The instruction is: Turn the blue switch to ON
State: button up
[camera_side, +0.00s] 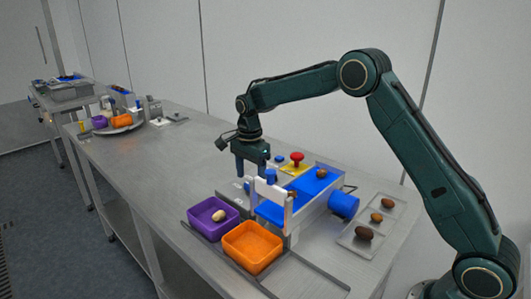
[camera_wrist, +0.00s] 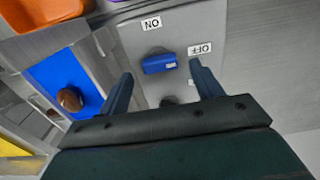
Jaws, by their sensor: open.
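The blue switch (camera_wrist: 160,63) is a bar-shaped knob on a grey plate (camera_wrist: 225,20) in the wrist view. The ON label (camera_wrist: 151,23) is above it and the OFF label (camera_wrist: 200,48) is to its upper right. The bar lies nearly level in the picture, with a pale mark at its right end, on the OFF label's side. My gripper (camera_wrist: 161,70) is open, with one finger to each side of the switch and no visible contact. In the side view my gripper (camera_side: 250,170) points down above the table; the switch is hard to make out there.
Beside the gripper is a conveyor with a blue belt (camera_side: 270,211) and a white frame (camera_side: 271,190). A purple bin (camera_side: 196,225) holds a pale date; an orange bin (camera_side: 240,262) stands beside it. A red button (camera_side: 297,156) is behind.

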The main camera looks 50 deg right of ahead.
jog(key=shift+f, duration=1.2)
jog(key=c, duration=1)
